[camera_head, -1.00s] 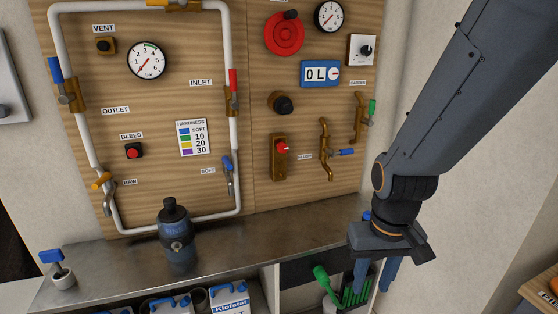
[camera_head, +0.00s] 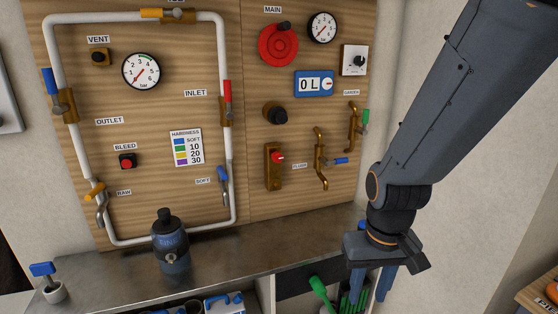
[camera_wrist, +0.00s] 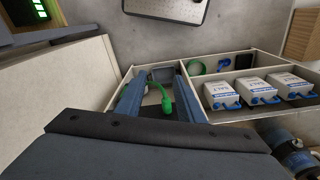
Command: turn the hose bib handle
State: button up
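Two brass taps sit on the right of the wooden panel (camera_head: 230,140). The upper one (camera_head: 353,125) is marked GARDEN and has a green handle (camera_head: 366,117). The lower one (camera_head: 320,160) seems to be marked FLUSH and has a blue handle (camera_head: 341,161). I cannot tell which is the hose bib. My gripper (camera_head: 371,286) hangs low in front of the counter, below and apart from both taps, fingers pointing down. In the wrist view, its two blue fingers (camera_wrist: 158,102) are spread with nothing held between them. Neither tap shows there.
A dark bottle (camera_head: 170,245) stands on the metal counter (camera_head: 235,253). Below it, an open cabinet holds a green-handled item (camera_head: 320,290) near my fingers; it also shows in the wrist view (camera_wrist: 167,103). White and blue packs (camera_wrist: 221,94) fill another compartment. Plain wall is right of the panel.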

jog(key=shift+o, duration=1.4)
jog(key=n+t+y+p, duration=0.5)
jog(key=t+y, duration=0.1)
jog(key=t, duration=1.1)
send_near(278, 158)
jog(key=p+x, duration=0.2)
jog(key=x, duration=0.6)
